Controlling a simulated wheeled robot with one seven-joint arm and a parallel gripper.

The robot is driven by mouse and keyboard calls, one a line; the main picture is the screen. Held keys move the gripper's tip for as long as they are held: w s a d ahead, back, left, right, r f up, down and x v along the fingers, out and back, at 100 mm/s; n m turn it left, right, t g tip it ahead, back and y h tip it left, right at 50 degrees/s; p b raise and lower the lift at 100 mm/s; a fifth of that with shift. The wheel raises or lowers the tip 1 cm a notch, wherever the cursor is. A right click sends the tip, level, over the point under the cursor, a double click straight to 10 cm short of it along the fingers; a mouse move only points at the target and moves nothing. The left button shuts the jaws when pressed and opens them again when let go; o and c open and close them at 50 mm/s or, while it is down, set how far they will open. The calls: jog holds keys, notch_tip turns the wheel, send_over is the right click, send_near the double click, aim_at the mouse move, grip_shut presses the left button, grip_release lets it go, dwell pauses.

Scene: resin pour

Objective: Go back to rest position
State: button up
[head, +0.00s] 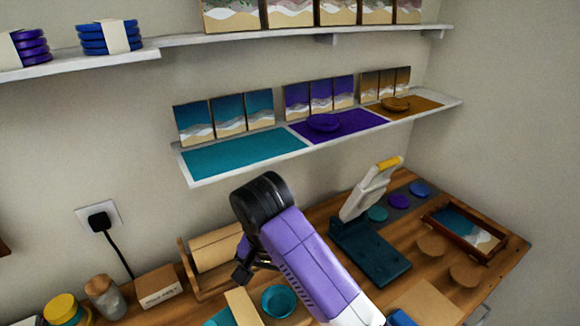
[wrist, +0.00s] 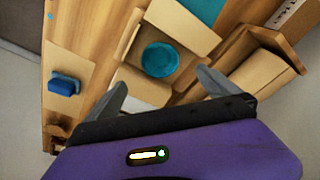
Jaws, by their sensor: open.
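My gripper (wrist: 158,85) is open in the wrist view, its two grey fingers spread apart with nothing between them. It hangs above the wooden workbench. A teal round dish (wrist: 160,60) sits in an open cardboard box (wrist: 182,20) beyond the fingertips, apart from them. In the head view my purple arm reaches over the bench, and my gripper (head: 243,272) is partly hidden behind it. The teal dish (head: 278,301) shows just right of the gripper there.
A dark press with a light handle (head: 370,190) stands right of my arm. A wall shelf (head: 330,136) with teal, purple and ochre mats hangs above. A small labelled box (head: 158,287) and jars are at left. A blue block (wrist: 65,85) lies on the bench.

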jog(key=w+a+r+n+t+y, duration=0.4)
jog(key=w+a+r+t+y, duration=0.15)
jog(key=w+a, duration=0.2)
jog(key=s+d+f+m+t+h, duration=0.2)
jog(key=s+d+t, duration=0.9)
jog(key=s+d, duration=1.25)
jog(key=s+d+f+g+h, duration=0.1)
jog(key=s+d, duration=0.3)
jog(key=s, duration=0.7)
jog(key=s+d+g+h, duration=0.2)
jog(key=s+d, duration=0.3)
jog(key=s, duration=0.6)
jog(key=shift+d+f, duration=0.2)
jog(key=shift+f, duration=0.15)
